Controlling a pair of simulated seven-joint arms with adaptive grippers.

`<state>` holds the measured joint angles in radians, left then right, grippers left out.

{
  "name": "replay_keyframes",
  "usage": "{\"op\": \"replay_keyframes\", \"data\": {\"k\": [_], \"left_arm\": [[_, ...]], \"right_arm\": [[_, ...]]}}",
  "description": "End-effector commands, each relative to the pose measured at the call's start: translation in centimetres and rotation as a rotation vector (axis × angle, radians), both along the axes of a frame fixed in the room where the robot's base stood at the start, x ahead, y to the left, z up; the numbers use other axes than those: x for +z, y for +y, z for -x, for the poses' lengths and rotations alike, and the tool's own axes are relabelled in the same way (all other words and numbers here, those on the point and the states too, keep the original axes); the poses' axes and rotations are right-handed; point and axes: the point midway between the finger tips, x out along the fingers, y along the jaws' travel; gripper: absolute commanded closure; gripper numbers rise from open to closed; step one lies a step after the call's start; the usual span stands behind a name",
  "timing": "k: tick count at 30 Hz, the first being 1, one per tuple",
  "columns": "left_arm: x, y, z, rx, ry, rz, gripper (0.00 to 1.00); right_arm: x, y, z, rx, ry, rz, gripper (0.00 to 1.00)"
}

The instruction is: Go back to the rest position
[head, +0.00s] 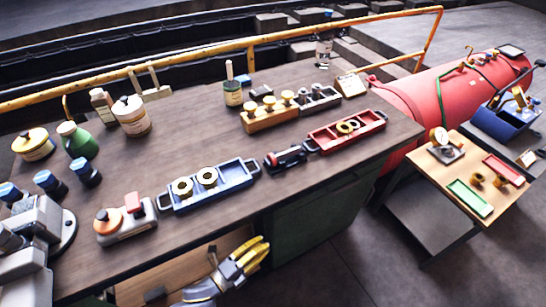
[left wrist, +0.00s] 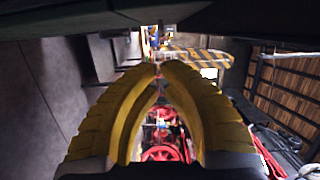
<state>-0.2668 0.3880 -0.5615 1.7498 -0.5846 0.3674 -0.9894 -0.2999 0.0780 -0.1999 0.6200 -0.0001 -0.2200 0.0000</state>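My left gripper (head: 262,250) hangs in front of the bench's front edge, low in the head view, clear of the things on the bench top. Its yellow fingers lie close together. In the left wrist view the two fingers (left wrist: 160,68) curve in and meet at the tips, with nothing seen held between them. A red wheel-like part (left wrist: 160,154) shows beyond them in the gap, far off. My right gripper is in neither view.
The wooden bench (head: 330,180) carries a blue tray (head: 165,203) with two rings, a red tray (head: 322,143), jars and a grey metal fixture (head: 38,225). A side table (head: 450,193) and red tank (head: 430,105) stand right. Floor between (head: 350,265) is clear.

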Motion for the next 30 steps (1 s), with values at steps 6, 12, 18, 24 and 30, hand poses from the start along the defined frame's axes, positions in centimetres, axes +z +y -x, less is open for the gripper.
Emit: {"op": "replay_keyframes", "data": {"k": [6,12,18,24,30], "left_arm": [[-5.5,2.7,-0.8,0.098,0.264,0.076,1.00],[-16.1,8.7,-0.5,0.323,0.607,0.150,1.00],[-26.5,15.2,3.1,0.602,0.920,0.234,1.00],[-35.6,20.7,10.4,0.904,1.196,0.326,1.00],[-42.2,23.9,20.4,1.201,1.427,0.399,1.00]], "right_arm": [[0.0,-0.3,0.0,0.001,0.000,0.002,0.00],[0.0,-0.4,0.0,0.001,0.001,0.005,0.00],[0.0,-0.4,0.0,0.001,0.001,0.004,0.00],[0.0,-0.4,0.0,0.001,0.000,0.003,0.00],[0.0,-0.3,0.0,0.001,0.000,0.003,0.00]]}}
